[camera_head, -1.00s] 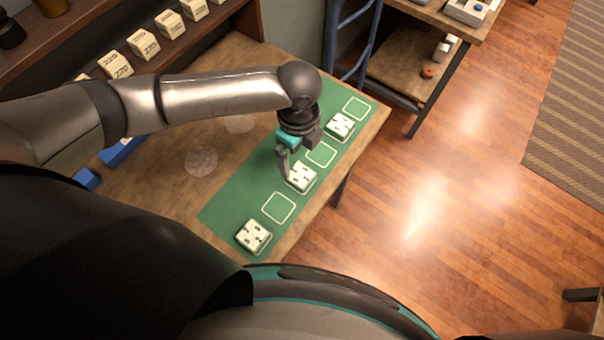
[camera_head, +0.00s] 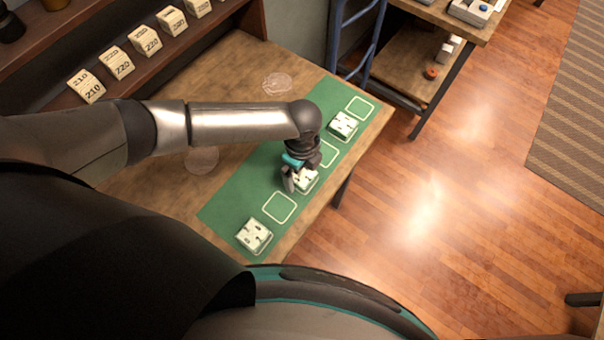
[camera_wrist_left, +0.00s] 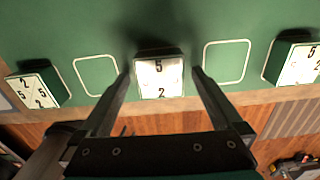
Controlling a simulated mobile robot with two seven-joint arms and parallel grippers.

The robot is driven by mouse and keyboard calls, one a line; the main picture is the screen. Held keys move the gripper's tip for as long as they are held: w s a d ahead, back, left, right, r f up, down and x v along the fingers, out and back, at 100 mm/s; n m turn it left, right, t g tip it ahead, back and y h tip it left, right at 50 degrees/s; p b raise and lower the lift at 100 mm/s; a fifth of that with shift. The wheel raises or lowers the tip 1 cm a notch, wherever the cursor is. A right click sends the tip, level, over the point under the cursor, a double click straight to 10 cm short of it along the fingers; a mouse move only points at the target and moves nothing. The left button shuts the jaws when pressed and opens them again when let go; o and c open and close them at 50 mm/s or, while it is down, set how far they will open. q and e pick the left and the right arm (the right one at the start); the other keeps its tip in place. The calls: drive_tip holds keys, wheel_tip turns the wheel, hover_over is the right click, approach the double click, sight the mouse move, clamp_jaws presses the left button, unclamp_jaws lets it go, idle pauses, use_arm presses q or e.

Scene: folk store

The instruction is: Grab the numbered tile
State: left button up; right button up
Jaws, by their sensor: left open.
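Three white numbered tiles with dark green sides lie on a green mat (camera_head: 233,190). The middle tile (camera_head: 308,181) is partly hidden by my left gripper (camera_head: 299,183). In the left wrist view, this tile (camera_wrist_left: 159,77) shows a 5 and a 2 and sits between the tips of the open left fingers (camera_wrist_left: 160,75), with small gaps at the sides. The near tile (camera_head: 254,236) and the far tile (camera_head: 343,125) stand apart along the mat's right edge. My right gripper is not in view.
Empty outlined squares (camera_head: 279,207) lie between the tiles. Blocks marked with numbers such as 210 and 220 (camera_head: 117,62) stand on a shelf at upper left. Clear round discs (camera_head: 202,160) lie on the wooden table (camera_head: 150,190). Its right edge is close to the tiles.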

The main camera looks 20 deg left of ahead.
use_arm(q)
drive_tip(key=c, duration=1.5)
